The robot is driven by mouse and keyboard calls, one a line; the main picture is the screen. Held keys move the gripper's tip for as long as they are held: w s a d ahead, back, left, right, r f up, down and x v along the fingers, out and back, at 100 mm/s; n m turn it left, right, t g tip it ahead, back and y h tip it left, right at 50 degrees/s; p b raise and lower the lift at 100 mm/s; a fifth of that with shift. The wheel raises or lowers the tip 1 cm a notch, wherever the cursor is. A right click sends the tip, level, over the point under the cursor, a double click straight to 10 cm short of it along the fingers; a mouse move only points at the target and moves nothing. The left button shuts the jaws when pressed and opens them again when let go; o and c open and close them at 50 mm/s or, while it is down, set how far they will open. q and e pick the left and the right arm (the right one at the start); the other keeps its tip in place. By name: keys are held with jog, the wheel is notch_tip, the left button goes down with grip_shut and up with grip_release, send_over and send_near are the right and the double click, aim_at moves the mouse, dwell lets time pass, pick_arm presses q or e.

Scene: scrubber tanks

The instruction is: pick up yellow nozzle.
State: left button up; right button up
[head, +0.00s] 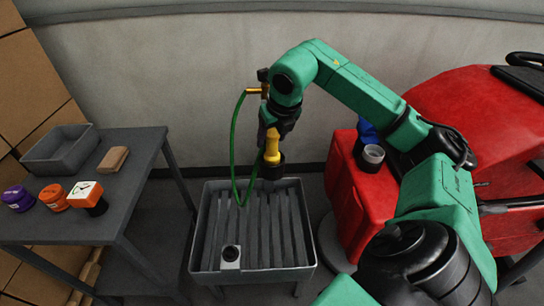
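The yellow nozzle (272,148) is upright above the back rim of the grey slatted basin, with a dark round part (272,170) at its lower end. I cannot tell whether that part belongs to the nozzle or is a holder. My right gripper (270,131) reaches down from above, its dark fingers at the nozzle's upper end. The fingers overlap the nozzle in this view, and I cannot tell whether they are closed on it. A green hose (236,150) loops from the brass tap (255,90) down and back up beside the nozzle. My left gripper is not in view.
The grey basin (205,240) holds a small block with a dark round top (230,254). A grey table (135,165) at left carries a tray (58,148), a tan block (113,159) and several capped items. A red machine (450,110) stands at right, near my arm.

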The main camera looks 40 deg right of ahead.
grip_shut()
jog(key=shift+r, duration=0.1)
